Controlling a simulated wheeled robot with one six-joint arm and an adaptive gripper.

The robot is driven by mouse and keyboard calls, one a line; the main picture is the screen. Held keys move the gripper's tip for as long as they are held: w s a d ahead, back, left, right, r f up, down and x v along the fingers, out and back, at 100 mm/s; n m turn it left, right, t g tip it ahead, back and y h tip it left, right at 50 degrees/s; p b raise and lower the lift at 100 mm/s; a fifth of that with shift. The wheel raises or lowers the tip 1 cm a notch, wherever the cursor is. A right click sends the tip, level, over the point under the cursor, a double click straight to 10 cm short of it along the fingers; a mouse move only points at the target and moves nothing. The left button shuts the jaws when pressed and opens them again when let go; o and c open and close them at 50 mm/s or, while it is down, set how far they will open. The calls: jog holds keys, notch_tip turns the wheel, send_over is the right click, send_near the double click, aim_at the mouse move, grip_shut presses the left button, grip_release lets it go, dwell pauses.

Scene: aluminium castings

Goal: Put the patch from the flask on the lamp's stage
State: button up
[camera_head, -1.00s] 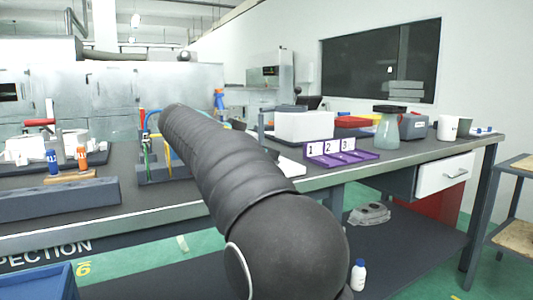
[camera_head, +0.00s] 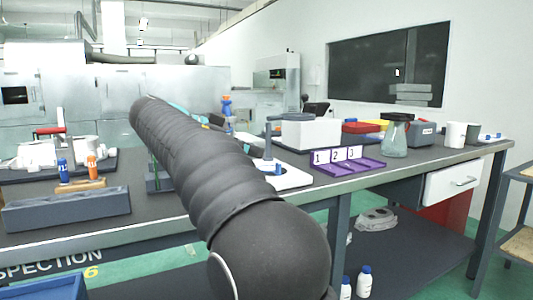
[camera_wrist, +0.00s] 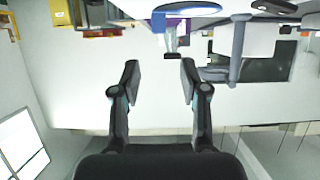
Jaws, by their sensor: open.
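The likely flask (camera_head: 395,137) is a clear glass vessel with a dark top, at the right of the bench in the head view. A dark post on a white base (camera_head: 290,179), probably the lamp and its stage, stands left of the purple tray and is partly hidden by my arm. A small blue item is on that base. In the wrist view, upside down, a dark post with a side arm (camera_wrist: 238,48) shows right of my gripper. My gripper (camera_wrist: 160,80) is open and empty, apart from everything. I cannot make out the patch.
A purple tray (camera_head: 349,167) with cards 1, 2, 3 is at the bench's front edge. Blue and orange bottles (camera_head: 91,167) stand at left. A casting lies on the lower shelf.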

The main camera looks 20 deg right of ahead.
jog(key=shift+v, duration=2.35)
